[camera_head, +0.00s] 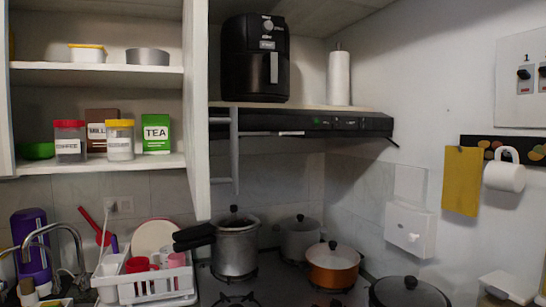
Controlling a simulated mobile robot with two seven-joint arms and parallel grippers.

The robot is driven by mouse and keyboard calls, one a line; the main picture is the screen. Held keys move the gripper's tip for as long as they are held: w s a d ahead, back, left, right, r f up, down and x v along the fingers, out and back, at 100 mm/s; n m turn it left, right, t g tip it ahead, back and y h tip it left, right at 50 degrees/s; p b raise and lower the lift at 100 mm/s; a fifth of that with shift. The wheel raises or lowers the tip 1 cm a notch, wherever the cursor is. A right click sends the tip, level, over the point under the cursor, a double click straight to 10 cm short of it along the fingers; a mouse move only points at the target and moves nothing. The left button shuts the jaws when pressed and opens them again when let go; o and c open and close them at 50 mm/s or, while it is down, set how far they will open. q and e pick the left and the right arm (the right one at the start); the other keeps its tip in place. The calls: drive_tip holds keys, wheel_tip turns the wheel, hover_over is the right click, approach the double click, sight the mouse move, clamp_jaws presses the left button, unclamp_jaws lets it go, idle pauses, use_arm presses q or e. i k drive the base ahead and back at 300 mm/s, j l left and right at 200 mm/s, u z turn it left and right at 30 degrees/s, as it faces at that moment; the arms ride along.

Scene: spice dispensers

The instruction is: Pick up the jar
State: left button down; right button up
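Two clear jars stand upright on the lower shelf (60,167) of the open cupboard at the left. One jar (70,148) has a red lid and a white label that seems to read COFFEE. The other jar (120,144) has a yellow lid and pale contents, and its label is too small to read. A brown box (101,118) stands partly hidden behind and between the jars. A green TEA box (156,134) stands just right of the yellow-lidded jar. Neither of my grippers is in view.
A green bowl (37,151) sits left of the jars. Below are a faucet (62,228), a white dish rack (150,284) and a pressure cooker (236,250). The cupboard door (196,100) stands open right of the shelves. A black air fryer (254,60) is above the hood.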

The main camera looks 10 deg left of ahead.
sight(121, 140)
drive_tip(key=u, duration=1.6)
